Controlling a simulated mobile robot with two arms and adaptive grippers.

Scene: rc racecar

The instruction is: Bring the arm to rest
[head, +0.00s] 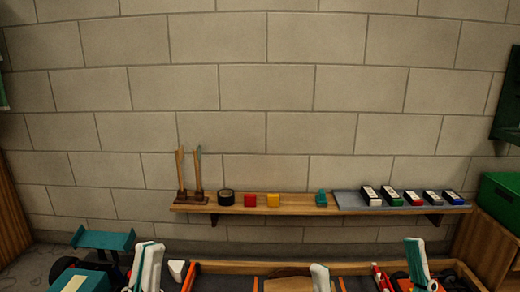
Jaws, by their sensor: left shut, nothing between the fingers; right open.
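My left gripper (149,258) is at the bottom left of the head view. Its white and teal fingers are together, with nothing between them. It is just right of a teal racecar (82,281) with a rear wing (102,240). My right gripper (367,255) is at the bottom right, its fingers wide apart and empty, over the area of a wooden-rimmed tray. The lower parts of both grippers and most of the car are cut off by the frame's bottom edge.
The wooden-rimmed tray (245,267) holds parts, mostly cut off. A wall shelf (300,209) bears upright wooden-handled tools, black tape (226,197), red (250,200) and yellow (273,200) blocks, a teal item (321,198) and several small boxes. A green case (503,200) stands at right.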

